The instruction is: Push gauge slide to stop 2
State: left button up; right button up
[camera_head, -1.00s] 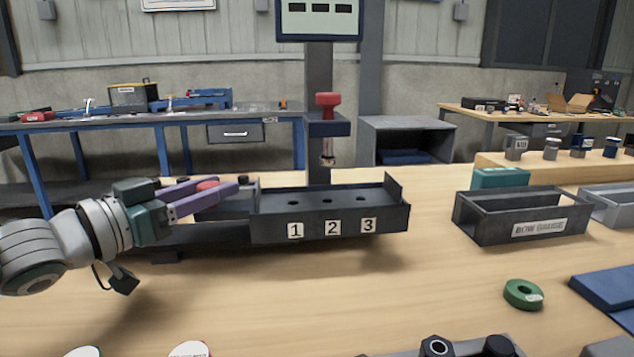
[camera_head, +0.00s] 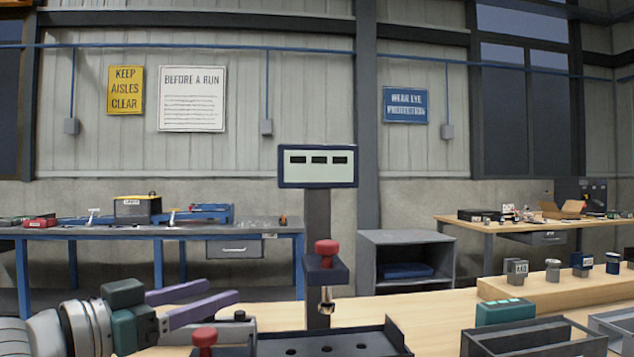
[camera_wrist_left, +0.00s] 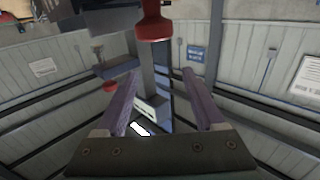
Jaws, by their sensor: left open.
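The gauge track (camera_head: 375,346) is a dark channel at the bottom edge of the head view, with a row of holes in its top. Its lower front is cut off. A red knob (camera_head: 204,337), which looks like the slide's handle, stands at its left end, left of the holes. My left gripper (camera_head: 224,291) is open and empty, with its purple fingers above the knob and apart from it. In the left wrist view, the gripper (camera_wrist_left: 160,72) shows spread fingers, and the red knob (camera_wrist_left: 153,27) is large beyond them at the top. My right gripper is out of view.
A column with a display (camera_head: 317,167) and a red-topped plunger (camera_head: 326,254) rises behind the track. A dark bin (camera_head: 530,338) and a teal box (camera_head: 505,311) stand to the right. Bench surface between track and bin is clear.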

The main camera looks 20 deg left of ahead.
pick_arm(q)
notch_tip(320, 180, up, 14)
jog(key=p, duration=0.2)
jog(key=shift+r, duration=0.2)
jog(key=s+d+f+n+g+y+p, duration=0.1)
jog(key=s+d+f+g+y+p, duration=0.2)
jog(key=s+d+f+g+p, duration=0.6)
jog(key=s+d+f+g+y+p, duration=0.1)
jog(key=s+d+f+g+p, duration=0.15)
jog(key=s, duration=0.75)
jog(key=s+d+f+g+p, duration=0.1)
jog(key=s+d+f+g, duration=0.15)
jog(key=s, duration=0.65)
notch_tip(320, 180, up, 38)
jog(key=p, duration=3.7)
jog(key=shift+s+f+p, duration=0.15)
jog(key=shift+f+p, duration=0.1)
jog(key=shift+p, duration=0.15)
